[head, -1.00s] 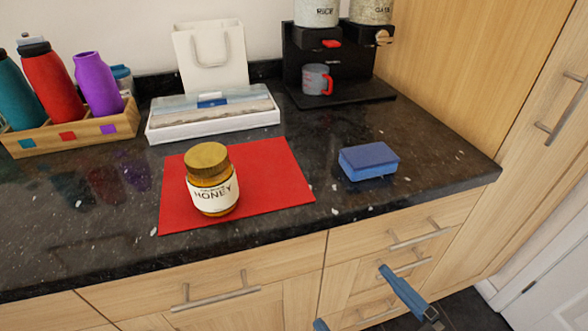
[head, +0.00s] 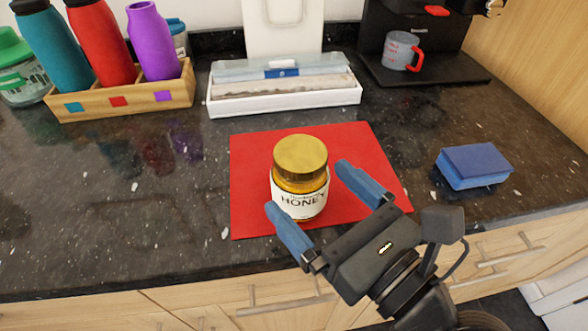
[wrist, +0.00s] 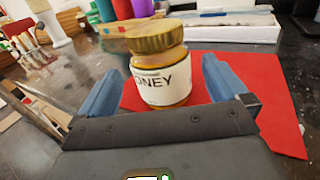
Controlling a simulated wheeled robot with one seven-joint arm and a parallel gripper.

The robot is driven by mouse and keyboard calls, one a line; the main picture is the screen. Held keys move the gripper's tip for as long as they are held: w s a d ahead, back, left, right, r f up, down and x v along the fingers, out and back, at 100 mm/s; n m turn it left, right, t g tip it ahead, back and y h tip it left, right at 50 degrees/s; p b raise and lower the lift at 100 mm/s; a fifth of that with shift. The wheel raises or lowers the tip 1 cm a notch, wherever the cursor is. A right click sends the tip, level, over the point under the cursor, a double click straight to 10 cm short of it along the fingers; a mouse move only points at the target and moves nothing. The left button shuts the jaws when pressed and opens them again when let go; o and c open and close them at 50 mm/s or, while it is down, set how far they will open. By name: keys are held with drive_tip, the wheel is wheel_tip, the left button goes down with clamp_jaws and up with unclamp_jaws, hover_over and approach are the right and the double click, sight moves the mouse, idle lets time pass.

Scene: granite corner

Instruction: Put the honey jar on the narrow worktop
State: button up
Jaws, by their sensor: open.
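The honey jar (head: 300,180) has a gold lid and a white label and stands upright on a red mat (head: 252,160) on the dark granite worktop (head: 150,230). My gripper (head: 313,190) is open, its blue fingers spread on either side of the jar's near part in the head view. In the wrist view the jar (wrist: 160,75) stands between and just beyond the open fingertips of my gripper (wrist: 155,80). I cannot tell whether either finger touches it.
A wooden crate (head: 125,100) with bottles stands at the back left. A white tray (head: 285,103) lies behind the mat. A blue sponge (head: 474,166) is to the right, and a grey and red mug (head: 400,50) stands on a black stand (head: 440,75). The worktop's left front is clear.

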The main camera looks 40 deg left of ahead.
sight(292, 165)
drive_tip(key=x, duration=0.6)
drive_tip(key=shift+w+d+r, duration=0.1)
drive_tip(key=shift+r, duration=0.2)
drive_tip(key=shift+r, duration=0.1)
drive_tip(key=c, duration=1.5)
